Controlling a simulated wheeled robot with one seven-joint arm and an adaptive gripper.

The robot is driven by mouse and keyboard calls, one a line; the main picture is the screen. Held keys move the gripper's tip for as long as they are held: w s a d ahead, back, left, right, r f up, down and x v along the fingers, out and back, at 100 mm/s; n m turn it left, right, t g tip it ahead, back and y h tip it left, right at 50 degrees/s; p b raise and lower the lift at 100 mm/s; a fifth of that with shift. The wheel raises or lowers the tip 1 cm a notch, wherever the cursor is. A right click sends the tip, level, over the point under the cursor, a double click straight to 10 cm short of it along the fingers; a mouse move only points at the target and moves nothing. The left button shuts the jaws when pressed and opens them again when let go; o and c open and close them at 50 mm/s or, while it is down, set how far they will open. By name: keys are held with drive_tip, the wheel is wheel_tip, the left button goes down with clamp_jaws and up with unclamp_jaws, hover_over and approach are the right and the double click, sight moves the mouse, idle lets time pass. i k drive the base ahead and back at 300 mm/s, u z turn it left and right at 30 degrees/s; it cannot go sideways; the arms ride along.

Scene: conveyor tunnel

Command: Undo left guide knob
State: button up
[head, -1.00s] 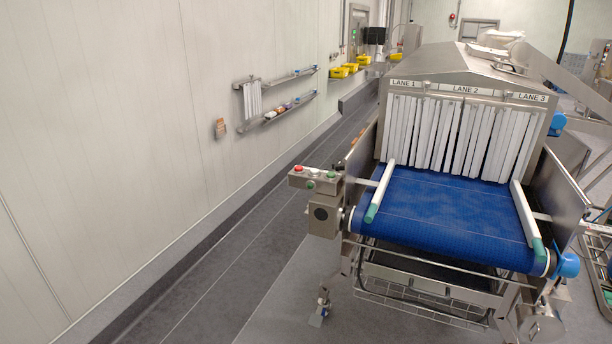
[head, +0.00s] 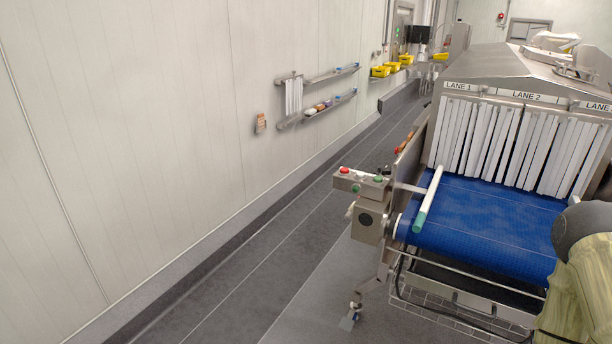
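The left guide is a white rail (head: 433,186) with a green end, lying along the left side of the blue conveyor belt (head: 490,218). A thin metal rod (head: 408,188) runs from the guide to the machine's left side plate. I cannot make out the guide's knob for certain at this size. My gripper is not in view. Part of my arm, in a pale yellow-green cover with a dark joint, shows at the lower right, and it hides the right part of the belt.
A control box (head: 362,181) with red and green buttons juts out at the machine's left front corner. White strip curtains (head: 480,140) hang at the tunnel mouth. Wall shelves (head: 318,108) are on the left wall. The grey floor (head: 270,265) left of the machine is clear.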

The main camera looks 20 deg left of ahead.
sight(385, 170)
drive_tip(key=u, duration=0.25)
drive_tip(key=i, duration=1)
